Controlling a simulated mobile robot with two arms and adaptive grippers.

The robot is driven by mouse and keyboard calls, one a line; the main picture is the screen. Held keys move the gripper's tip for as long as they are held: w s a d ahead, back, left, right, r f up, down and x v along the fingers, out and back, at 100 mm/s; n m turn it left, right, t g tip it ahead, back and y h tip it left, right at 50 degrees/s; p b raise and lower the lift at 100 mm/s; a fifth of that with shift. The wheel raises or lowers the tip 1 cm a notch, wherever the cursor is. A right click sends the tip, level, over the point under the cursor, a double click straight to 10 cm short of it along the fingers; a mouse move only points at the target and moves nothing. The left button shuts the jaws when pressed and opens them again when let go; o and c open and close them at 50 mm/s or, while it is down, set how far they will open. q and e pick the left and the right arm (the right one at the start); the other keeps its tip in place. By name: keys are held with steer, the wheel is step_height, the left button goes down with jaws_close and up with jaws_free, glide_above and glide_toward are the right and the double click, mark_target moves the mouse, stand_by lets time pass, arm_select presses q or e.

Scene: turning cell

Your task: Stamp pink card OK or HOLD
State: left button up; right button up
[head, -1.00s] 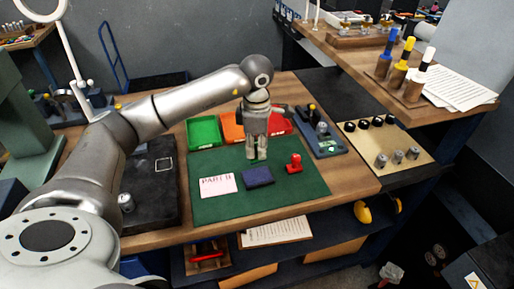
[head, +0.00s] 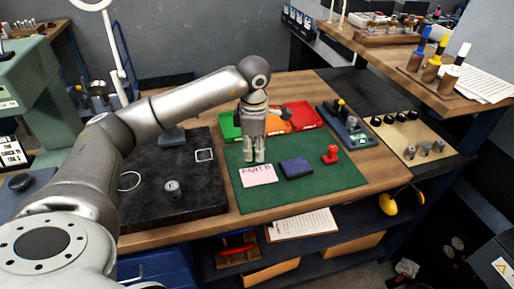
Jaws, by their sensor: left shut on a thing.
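The pink card (head: 258,175) with dark printed writing lies flat on the green mat (head: 338,179). The dark blue ink pad (head: 296,168) lies just right of it. A red stamp (head: 331,154) stands upright on the mat, right of the pad. My left gripper (head: 253,160) points down over the mat, right behind the card's far edge. It is shut on what looks like a green stamp, mostly hidden by the fingers. I cannot tell whether the stamp touches anything. My right gripper is not in view.
Green (head: 229,127), orange and red (head: 303,115) trays stand behind the mat, partly hidden by my left arm. A black plate (head: 165,195) lies left of the mat. A blue holder (head: 346,130) is at the right. The mat's front right is clear.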

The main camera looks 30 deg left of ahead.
mark_target(259, 178)
arm_select(q)
steer(key=shift+w+d+f+b, duration=0.3)
steer(key=shift+w+d+f, duration=0.05)
steer(key=shift+f, duration=0.3)
steer(key=f, duration=0.1)
steer(key=b, duration=0.1)
steer(key=f, duration=0.1)
steer(key=shift+w+d+f, duration=0.3)
steer(key=shift+w+f, duration=0.05)
steer(key=shift+s+a+f+b, duration=0.2)
steer(key=shift+a+f+b, duration=0.05)
steer(key=shift+f+b, duration=0.5)
steer(key=shift+f, duration=0.35)
steer(key=shift+w+d, duration=0.1)
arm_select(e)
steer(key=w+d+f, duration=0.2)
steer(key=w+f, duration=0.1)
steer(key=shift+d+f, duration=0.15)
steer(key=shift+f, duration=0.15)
arm_select(q)
steer(key=shift+f+b, duration=0.4)
steer(key=shift+b, duration=0.05)
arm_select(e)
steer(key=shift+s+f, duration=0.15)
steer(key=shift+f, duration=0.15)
arm_select(q)
steer(key=shift+f, duration=0.1)
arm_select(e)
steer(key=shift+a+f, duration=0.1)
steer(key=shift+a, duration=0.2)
